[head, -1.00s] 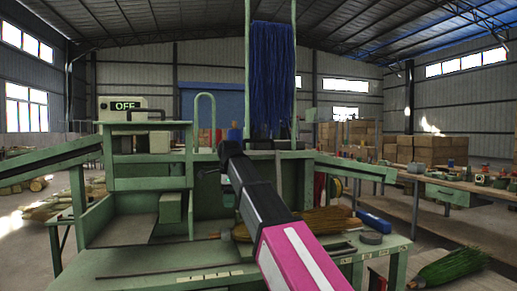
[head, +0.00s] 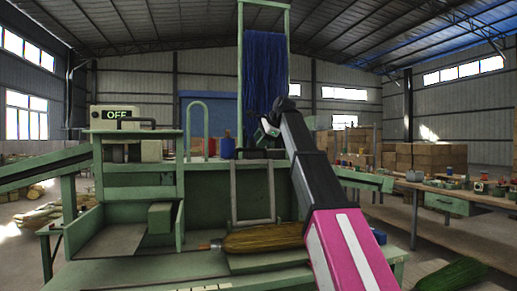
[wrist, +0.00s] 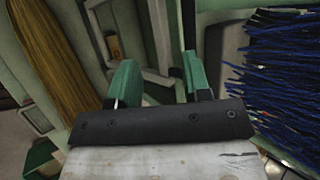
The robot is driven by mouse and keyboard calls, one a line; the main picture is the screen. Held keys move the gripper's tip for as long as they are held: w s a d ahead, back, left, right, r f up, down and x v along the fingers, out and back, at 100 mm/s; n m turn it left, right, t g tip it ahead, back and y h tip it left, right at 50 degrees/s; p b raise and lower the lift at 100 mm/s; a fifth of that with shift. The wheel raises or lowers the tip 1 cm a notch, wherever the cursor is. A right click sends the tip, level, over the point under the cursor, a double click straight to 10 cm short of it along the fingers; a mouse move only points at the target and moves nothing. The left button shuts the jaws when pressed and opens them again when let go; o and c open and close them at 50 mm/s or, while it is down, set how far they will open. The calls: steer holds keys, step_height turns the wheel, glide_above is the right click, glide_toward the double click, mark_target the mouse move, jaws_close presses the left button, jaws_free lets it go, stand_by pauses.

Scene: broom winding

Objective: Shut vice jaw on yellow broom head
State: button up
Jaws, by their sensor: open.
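The yellow broom head (head: 262,239) lies flat on the green bench, its right part hidden behind my arm. Its bristles (wrist: 62,50) also fill the upper left of the wrist view. A grey U-shaped frame (head: 235,193) stands against the machine just behind it; I cannot tell whether this is the vice jaw. My gripper (head: 268,128) is raised above and behind the broom head, near the hanging blue bristles. In the wrist view my gripper (wrist: 160,62) has its two green fingers apart with nothing held between them.
Blue bristles (head: 265,75) hang in a tall green frame, and show close on the right in the wrist view (wrist: 285,85). A control box marked OFF (head: 120,113) sits at left. A side bench (head: 470,200) with small parts and a green broom head (head: 450,276) are at right.

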step_height(320, 180, up, 4)
steer(key=w+d+t, duration=0.1)
steer(key=d, duration=0.1)
steer(key=shift+y, duration=0.4)
steer(key=x, duration=1)
steer(key=shift+w+d+f, duration=0.1)
steer(key=shift+w+f, duration=0.2)
steer(key=shift+f, duration=0.15)
jaws_close()
